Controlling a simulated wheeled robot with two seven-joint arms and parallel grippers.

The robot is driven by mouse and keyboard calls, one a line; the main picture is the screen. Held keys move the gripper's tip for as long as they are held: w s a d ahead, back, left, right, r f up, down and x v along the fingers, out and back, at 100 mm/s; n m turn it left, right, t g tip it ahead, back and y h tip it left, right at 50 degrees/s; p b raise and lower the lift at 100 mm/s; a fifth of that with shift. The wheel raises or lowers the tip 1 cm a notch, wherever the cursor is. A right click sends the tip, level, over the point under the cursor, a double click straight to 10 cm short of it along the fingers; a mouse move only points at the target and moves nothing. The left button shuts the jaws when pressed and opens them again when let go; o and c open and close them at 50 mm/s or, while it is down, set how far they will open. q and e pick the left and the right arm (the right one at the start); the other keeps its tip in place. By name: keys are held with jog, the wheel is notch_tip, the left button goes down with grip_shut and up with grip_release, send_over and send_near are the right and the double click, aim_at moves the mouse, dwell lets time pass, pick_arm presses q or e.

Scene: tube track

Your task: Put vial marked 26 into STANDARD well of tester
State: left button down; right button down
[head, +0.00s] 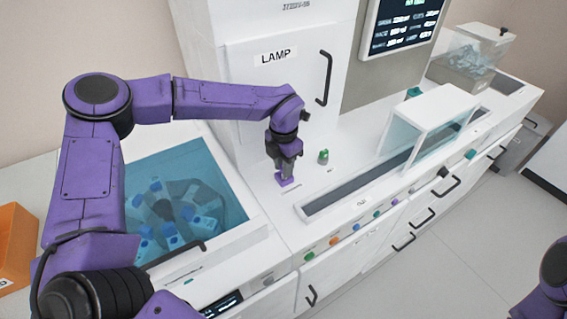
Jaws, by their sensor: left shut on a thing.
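My left gripper (285,178) points down at the white counter, below the cabinet labelled LAMP. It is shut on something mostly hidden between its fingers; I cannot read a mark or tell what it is. No vial marked 26 and no STANDARD label can be made out. A small green-topped piece (323,156) stands on the counter just right of the gripper, apart from it. My right gripper is not in view; only part of my right arm shows at the lower right edge.
A bin with a blue clear lid (215,172) holds several blue-and-white pieces at left. The LAMP cabinet (270,90) stands behind the gripper. A long dark slot (350,185) and a clear-sided white hood (437,110) lie to the right. An orange box (15,240) is far left.

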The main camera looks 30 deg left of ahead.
pick_arm(q)
jog(key=shift+f, duration=0.25)
dwell(0.3)
jog(key=c, duration=0.8)
grip_release()
notch_tip(320, 180, up, 11)
jog(key=b, duration=0.2)
jog(key=shift+f, duration=0.2)
